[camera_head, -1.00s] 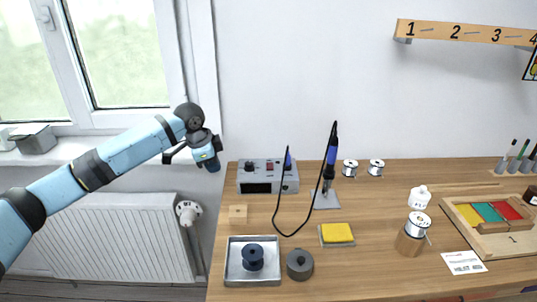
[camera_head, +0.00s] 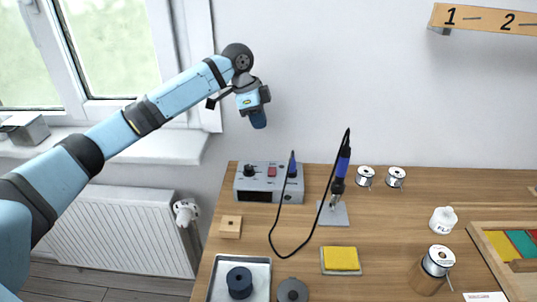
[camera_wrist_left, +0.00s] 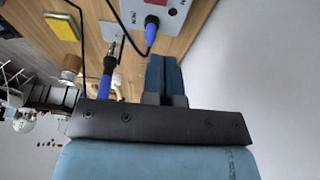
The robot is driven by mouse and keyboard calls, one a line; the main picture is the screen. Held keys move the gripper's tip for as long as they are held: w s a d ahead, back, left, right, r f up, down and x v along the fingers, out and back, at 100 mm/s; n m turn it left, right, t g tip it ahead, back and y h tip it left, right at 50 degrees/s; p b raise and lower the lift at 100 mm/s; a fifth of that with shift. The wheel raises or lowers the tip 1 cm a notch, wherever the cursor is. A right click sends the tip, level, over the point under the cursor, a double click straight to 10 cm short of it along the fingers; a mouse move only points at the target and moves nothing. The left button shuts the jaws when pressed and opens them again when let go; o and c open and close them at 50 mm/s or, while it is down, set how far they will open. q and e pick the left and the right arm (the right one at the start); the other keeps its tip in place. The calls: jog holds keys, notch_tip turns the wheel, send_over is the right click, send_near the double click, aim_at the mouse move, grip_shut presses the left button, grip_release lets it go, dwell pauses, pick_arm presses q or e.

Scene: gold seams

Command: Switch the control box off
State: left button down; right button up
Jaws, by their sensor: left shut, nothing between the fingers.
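The grey control box (camera_head: 268,196) stands at the back left of the bench, against the wall. Its top carries a red switch (camera_head: 272,171) between dark knobs, and a blue plug with a black cable is at its right side. Whether the switch is on or off is too small to tell. My left gripper (camera_head: 259,121) is shut and empty, pointing down in the air above the box, apart from it. In the left wrist view its blue fingers (camera_wrist_left: 163,75) are together, and part of the control box (camera_wrist_left: 150,12) shows beyond them. My right gripper is not in view.
A soldering iron (camera_head: 341,167) stands upright on a plate right of the box, its cable looping over the bench. A yellow sponge (camera_head: 342,258), wooden block (camera_head: 230,227), metal tray (camera_head: 262,267) and solder spools are nearby. The window (camera_head: 110,48) is left.

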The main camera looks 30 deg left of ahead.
aim_at(272, 169)
pick_arm(q)
jog(key=x, duration=0.4)
jog(key=b+x, duration=0.1)
jog(key=x, duration=0.7)
jog(key=shift+a+f+b, duration=0.3)
jog(key=shift+f, duration=0.75)
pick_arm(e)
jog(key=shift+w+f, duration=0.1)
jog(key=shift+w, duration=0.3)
